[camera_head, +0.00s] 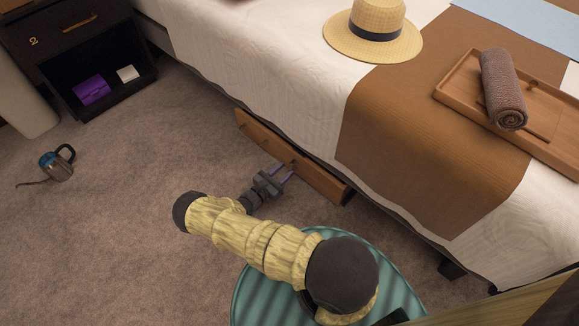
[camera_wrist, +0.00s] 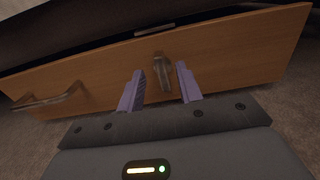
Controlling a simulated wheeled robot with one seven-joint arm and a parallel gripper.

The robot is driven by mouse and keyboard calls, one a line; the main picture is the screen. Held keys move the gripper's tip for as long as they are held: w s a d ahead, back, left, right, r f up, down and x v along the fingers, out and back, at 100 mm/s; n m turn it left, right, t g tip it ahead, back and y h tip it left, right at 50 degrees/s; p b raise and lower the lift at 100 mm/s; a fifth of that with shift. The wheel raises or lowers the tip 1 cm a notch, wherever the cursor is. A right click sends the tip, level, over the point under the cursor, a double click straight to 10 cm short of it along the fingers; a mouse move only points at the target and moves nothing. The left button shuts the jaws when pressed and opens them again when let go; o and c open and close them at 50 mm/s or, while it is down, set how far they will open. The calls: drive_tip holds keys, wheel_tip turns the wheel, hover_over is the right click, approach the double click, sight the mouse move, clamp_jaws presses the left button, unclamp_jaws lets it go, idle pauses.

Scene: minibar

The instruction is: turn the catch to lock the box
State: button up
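The box is a wooden drawer-like box (camera_head: 322,181) under the side of the bed. Its wooden front also fills much of the wrist view (camera_wrist: 235,50). A metal catch (camera_wrist: 161,68) is on the upper middle of that front, its lever pointing roughly down. My gripper (camera_head: 281,174) is low, in front of the box. In the wrist view my gripper (camera_wrist: 160,80) is open, with one purple finger on each side of the catch's lever. A gap shows between the lever and each finger. I cannot tell how deep the fingertips reach.
A bar handle (camera_wrist: 50,100) sticks out from the box front at left. The bed (camera_head: 270,75) overhangs the box. A kettle (camera_head: 57,163) stands on the carpet at left, near a dark cabinet (camera_head: 70,40). The carpet between is clear.

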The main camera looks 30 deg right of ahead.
sight(290, 166)
drive_tip(key=shift+x, duration=1.7)
clamp_jaws()
